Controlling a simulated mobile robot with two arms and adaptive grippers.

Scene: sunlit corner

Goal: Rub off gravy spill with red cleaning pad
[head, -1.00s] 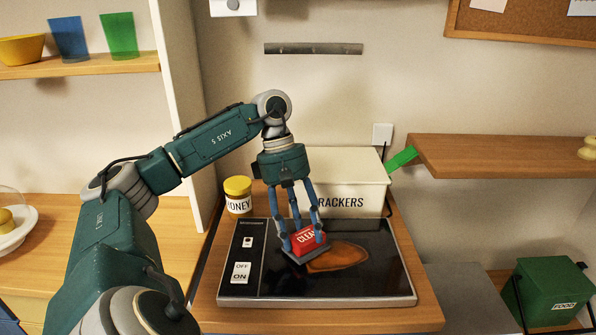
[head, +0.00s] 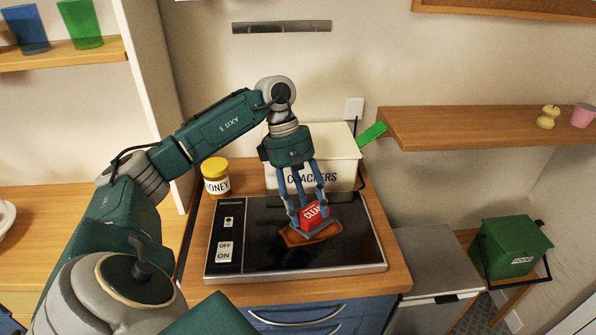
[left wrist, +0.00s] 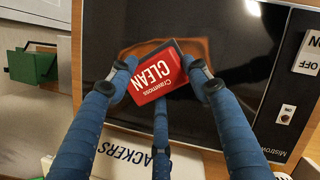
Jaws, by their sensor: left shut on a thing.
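The red cleaning pad (head: 313,214) is marked CLEAN and has a grey underside. My left gripper (head: 308,207) is shut on it, with blue fingers around its sides. In the left wrist view the pad (left wrist: 154,75) sits between the fingers. The brown gravy spill (head: 296,238) lies on the black cooktop (head: 268,218), and the pad is over it, covering part of it. I cannot tell for sure whether the pad presses on the surface. In the left wrist view the spill (left wrist: 196,48) shows around the pad. My right gripper is not in view.
The crackers box (head: 340,172) and honey jar (head: 216,178) stand behind the cooktop. A switch panel (head: 224,250) is at its left. A wooden shelf (head: 470,128) juts out at the right, and a green food bin (head: 515,247) stands lower right.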

